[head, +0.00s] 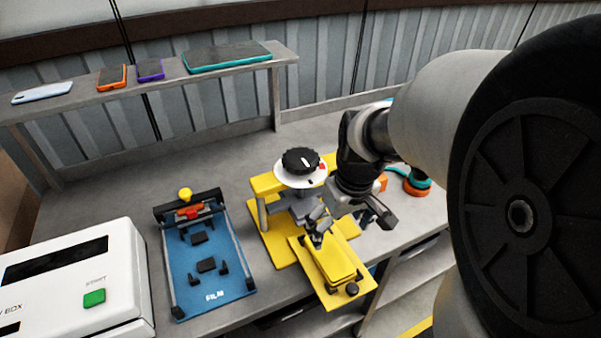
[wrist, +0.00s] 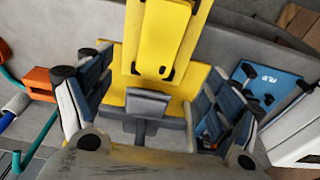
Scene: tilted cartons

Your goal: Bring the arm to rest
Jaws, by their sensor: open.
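My gripper (head: 352,224) hangs over the right side of a yellow press-like stand (head: 270,186) in the head view. Its two fingers are spread apart with nothing held between them. In the wrist view my gripper (wrist: 150,105) shows its fingers on either side of a grey block (wrist: 147,101) on the stand; I cannot tell if they touch it. A yellow tray (head: 363,288) sticks out at the stand's front with a yellow slab (head: 333,262) on it. My arm comes in from the right and hides part of the bench.
A black knob (head: 300,161) on a white dial tops the stand. A blue film fixture (head: 228,283) and a white box (head: 75,270) with a green button stand left. A shelf (head: 150,91) at the back holds several flat phone-like items. An orange and teal tool (head: 417,184) lies right.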

